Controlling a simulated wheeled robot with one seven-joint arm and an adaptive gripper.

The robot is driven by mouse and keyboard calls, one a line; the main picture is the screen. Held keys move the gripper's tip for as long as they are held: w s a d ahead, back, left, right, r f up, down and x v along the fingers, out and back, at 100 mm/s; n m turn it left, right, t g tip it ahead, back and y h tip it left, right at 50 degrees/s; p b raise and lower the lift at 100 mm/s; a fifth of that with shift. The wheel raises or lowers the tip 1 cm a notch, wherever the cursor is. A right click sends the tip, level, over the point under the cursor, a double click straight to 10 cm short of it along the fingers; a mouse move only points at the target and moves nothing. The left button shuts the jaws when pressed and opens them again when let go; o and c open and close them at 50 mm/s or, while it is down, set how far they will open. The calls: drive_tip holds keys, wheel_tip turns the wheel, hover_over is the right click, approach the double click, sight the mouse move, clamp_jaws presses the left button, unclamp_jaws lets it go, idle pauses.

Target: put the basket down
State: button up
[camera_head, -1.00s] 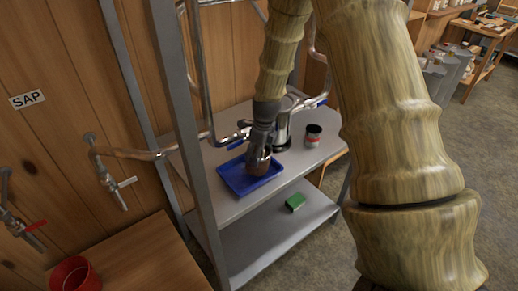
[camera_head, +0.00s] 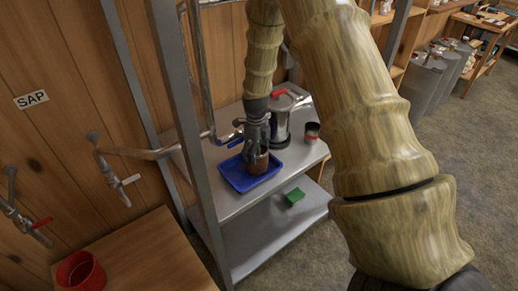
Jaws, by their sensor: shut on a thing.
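The basket (camera_head: 261,164) looks like a small brown round vessel, at the blue tray (camera_head: 234,180) on the upper metal shelf. My gripper (camera_head: 256,149) points down from above and is shut on the basket. The fingers and wrist hide part of it. The basket appears over the tray's back right part; I cannot tell whether its bottom touches the tray.
A metal pot (camera_head: 282,124) with a red top stands just behind and right of my gripper. A dark can with a red band (camera_head: 311,134) is farther right. A green block (camera_head: 294,196) lies on the lower shelf. A grey post (camera_head: 183,110) stands left of the tray.

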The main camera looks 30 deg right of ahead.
drive_tip(key=shift+f, duration=0.1)
drive_tip(key=o, duration=1.1)
drive_tip(key=shift+r, duration=0.25)
wheel_tip(320, 180, up, 12)
drive_tip(key=b, duration=0.4)
drive_tip(key=shift+f, duration=0.1)
